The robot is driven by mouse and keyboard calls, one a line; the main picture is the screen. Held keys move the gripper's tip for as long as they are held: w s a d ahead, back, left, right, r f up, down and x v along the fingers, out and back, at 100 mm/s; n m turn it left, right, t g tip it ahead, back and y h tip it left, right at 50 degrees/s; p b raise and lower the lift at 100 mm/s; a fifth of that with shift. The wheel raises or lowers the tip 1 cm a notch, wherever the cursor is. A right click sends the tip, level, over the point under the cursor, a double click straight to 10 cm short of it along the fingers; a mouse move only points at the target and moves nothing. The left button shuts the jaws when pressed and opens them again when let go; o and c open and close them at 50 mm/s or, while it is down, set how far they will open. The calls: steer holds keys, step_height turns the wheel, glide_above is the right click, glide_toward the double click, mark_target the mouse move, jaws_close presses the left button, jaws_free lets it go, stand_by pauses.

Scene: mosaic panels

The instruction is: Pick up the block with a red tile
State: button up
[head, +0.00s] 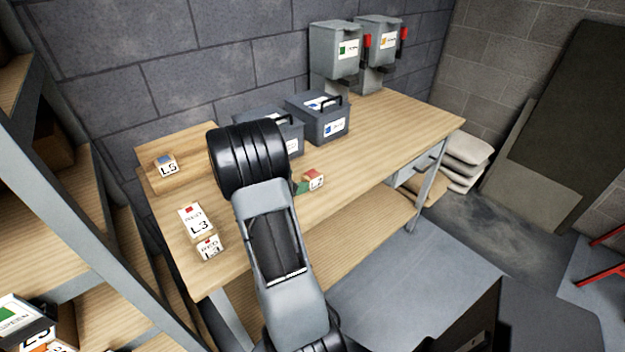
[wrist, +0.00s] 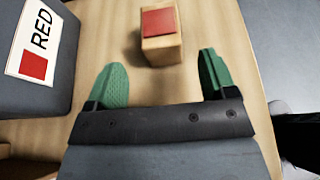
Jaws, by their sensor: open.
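A small wooden block with a red tile on top (wrist: 161,36) stands on the table ahead of my gripper (wrist: 161,72) in the wrist view. My gripper is open, with one green finger on each side of the gap. The block lies beyond the fingertips, roughly in line with the gap, and nothing is held. In the head view the block (head: 314,180) shows a reddish top and an L2 label, just right of a green finger. My arm hides most of the gripper there.
A dark box labelled RED (wrist: 38,55) stands left of the fingers. Dark cases (head: 322,118) stand behind the block. Blocks marked L5 (head: 166,167) and L3 (head: 196,222), and a small red-labelled one (head: 209,248), are on the left. The table's right side (head: 400,115) is clear.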

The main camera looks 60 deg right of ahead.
mark_target(312, 179)
steer(key=shift+f+p+x, duration=0.1)
steer(key=shift+p+x, duration=0.05)
steer(key=shift+x, duration=1.1)
steer(key=shift+f+p+x, duration=0.15)
steer(key=shift+x, duration=1.05)
steer(key=shift+s+a, duration=0.1)
steer(key=shift+c, duration=0.4)
steer(key=c, duration=0.9)
